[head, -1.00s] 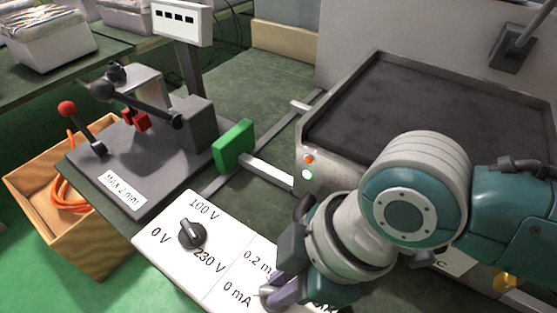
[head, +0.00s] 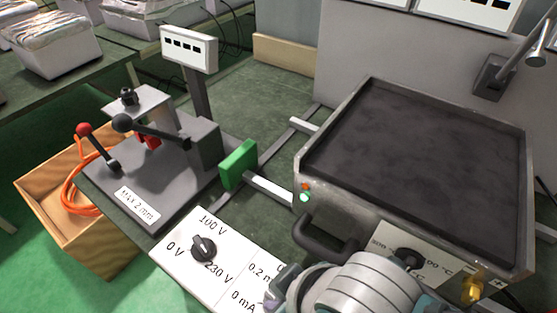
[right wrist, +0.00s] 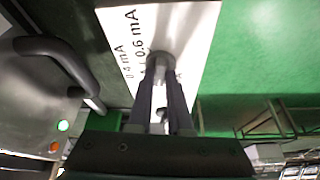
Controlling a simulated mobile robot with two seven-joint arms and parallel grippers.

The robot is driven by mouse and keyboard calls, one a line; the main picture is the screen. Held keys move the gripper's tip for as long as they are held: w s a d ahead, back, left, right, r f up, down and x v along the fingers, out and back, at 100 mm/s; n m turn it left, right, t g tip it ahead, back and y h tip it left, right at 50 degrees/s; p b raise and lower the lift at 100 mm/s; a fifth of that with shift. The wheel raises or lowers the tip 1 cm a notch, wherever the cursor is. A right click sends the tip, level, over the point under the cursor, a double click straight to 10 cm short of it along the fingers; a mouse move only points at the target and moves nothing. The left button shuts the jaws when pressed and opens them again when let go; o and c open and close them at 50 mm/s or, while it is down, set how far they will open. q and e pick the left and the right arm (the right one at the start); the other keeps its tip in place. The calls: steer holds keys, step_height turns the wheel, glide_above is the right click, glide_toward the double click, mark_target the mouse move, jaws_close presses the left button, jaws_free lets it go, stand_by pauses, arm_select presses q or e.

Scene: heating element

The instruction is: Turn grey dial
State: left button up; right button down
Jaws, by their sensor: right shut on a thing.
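The grey dial (right wrist: 160,64) sits on the white panel marked in mA, beside the 0.4 mA and 0.6 mA labels in the right wrist view. My right gripper (right wrist: 161,76) points down at the panel, its two fingers closed around the dial. In the head view my right gripper (head: 277,290) is at the bottom edge over the mA half of the panel (head: 222,288), and my arm hides the dial there. My left gripper is not in view.
A black dial (head: 203,247) sits on the panel's voltage half. The heating plate (head: 415,150) with a dark handle (head: 325,238) and another black dial (head: 408,257) stands right. A lever press (head: 150,180) and wooden crate (head: 95,240) are left.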

steer(key=m, duration=0.1)
steer(key=m+h+p, duration=0.1)
steer(key=m, duration=0.1)
steer(key=shift+s+a+m+t, duration=0.1)
steer(key=shift+a+m+t, duration=0.1)
steer(key=shift+m+t, duration=0.15)
steer(key=shift+m, duration=0.25)
steer(key=c, duration=0.8)
jaws_free()
steer(key=shift+c, duration=0.2)
